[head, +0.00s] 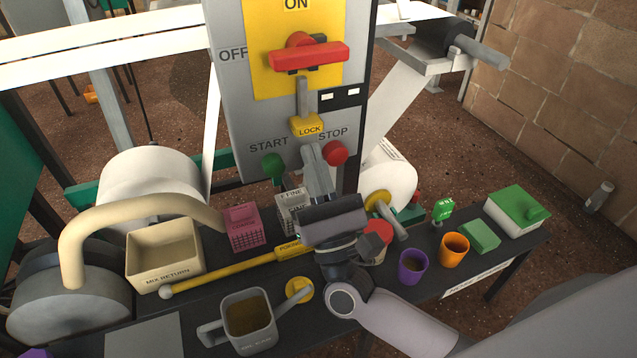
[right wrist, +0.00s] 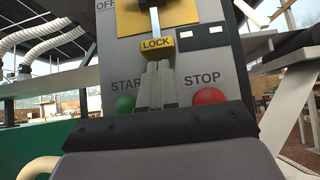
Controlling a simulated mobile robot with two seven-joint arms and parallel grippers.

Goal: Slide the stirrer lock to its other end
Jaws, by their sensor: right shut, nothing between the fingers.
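The stirrer lock is a yellow block marked LOCK (head: 307,127) on the grey control panel (head: 229,100). A grey strip (head: 303,97) runs up from the block towards the red switch handle (head: 309,57), which lies across the yellow ON plate. In the right wrist view the lock (right wrist: 157,43) is straight ahead, just above my fingertips. My right gripper (head: 312,149) is shut and empty, its fingers pointing up just below the lock. In the right wrist view the fingers (right wrist: 157,68) are side by side. I cannot tell whether they touch the lock. My left gripper is not in view.
The green START button (head: 273,166) and red STOP button (head: 335,152) flank my fingers. Below on the dark bench stand a MIX RETURN box (head: 165,274), a pink basket (head: 244,239), a grey jug (head: 248,344), a purple cup (head: 413,280) and an orange cup (head: 454,260).

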